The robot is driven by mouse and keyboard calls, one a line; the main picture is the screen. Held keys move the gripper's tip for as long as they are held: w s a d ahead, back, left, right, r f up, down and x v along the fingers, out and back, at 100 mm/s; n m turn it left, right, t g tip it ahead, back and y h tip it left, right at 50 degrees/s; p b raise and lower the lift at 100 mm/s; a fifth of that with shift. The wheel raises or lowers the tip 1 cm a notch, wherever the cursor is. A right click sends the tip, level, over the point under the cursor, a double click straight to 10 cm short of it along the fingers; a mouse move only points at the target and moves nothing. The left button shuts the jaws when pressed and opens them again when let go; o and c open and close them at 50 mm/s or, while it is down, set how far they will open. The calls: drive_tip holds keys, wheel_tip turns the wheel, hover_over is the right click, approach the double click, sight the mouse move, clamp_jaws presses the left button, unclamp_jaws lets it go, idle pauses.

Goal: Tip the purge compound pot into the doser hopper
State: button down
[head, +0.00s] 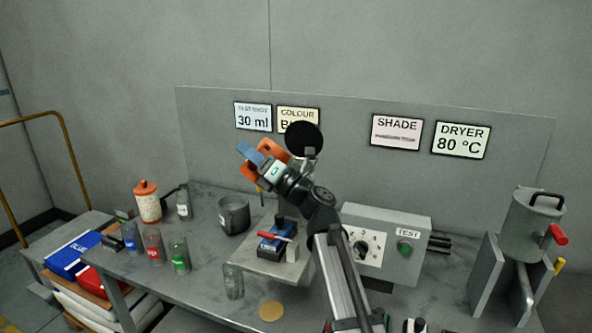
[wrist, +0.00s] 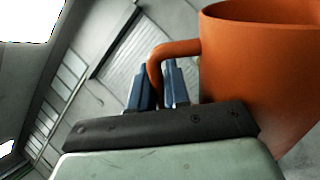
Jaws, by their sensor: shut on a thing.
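An orange pot (wrist: 265,70) with a loop handle (wrist: 172,50) fills the right of the wrist view. My gripper (wrist: 158,88) is shut on this handle with its blue fingers. In the head view my gripper (head: 250,158) is raised above the bench, and orange parts of the pot (head: 270,148) show beside the fingers, partly hidden by the wrist. The pot looks tilted; its contents are not visible. A blue unit with a red lever (head: 275,242) stands on a pale platform below my arm. No part is clearly readable as the doser hopper.
A dark grey pot (head: 233,215) stands left of the platform. Coloured-label glasses (head: 153,245) and an orange-lidded jar (head: 148,203) are at the left. A control box (head: 385,240) stands right of my arm, and a metal canister (head: 532,225) between plates at far right. A sign panel (head: 340,125) rises behind.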

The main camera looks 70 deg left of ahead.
sight(266, 143)
drive_tip(key=shift+w+a+r+m+t+y, duration=0.1)
drive_tip(key=shift+w+r+m+t+y, duration=0.1)
drive_tip(key=shift+r+m+y, duration=0.3)
drive_tip(key=shift+w+r+m+t+y, duration=0.1)
drive_tip(key=shift+w+r+m+y, duration=0.15)
drive_tip(key=shift+m, duration=0.35)
drive_tip(key=shift+w+r+m+t+y, duration=0.1)
drive_tip(key=shift+w+m+t+y, duration=0.25)
drive_tip(key=shift+m, duration=0.35)
drive_tip(key=shift+w+m+t+y, duration=0.1)
drive_tip(key=shift+m+t+y, duration=0.35)
drive_tip(key=shift+m, duration=0.25)
drive_tip(key=shift+w+a+r+m+t+y, duration=0.1)
drive_tip(key=shift+w+r+m+t+y, duration=0.3)
drive_tip(key=shift+m, duration=0.35)
drive_tip(key=shift+w+a+r+m+t+y, duration=0.15)
drive_tip(key=shift+w+r+m+t, duration=0.25)
drive_tip(key=shift+m, duration=0.35)
drive_tip(key=shift+w+a+r+m+t+y, duration=0.1)
drive_tip(key=shift+w+r+m+t+y, duration=0.2)
drive_tip(key=shift+w+m+t, duration=0.4)
drive_tip(key=shift+w+a+r+m+t+y, duration=0.1)
drive_tip(key=shift+w+r+m+t+y, duration=0.2)
drive_tip(key=shift+w+m+t, duration=0.45)
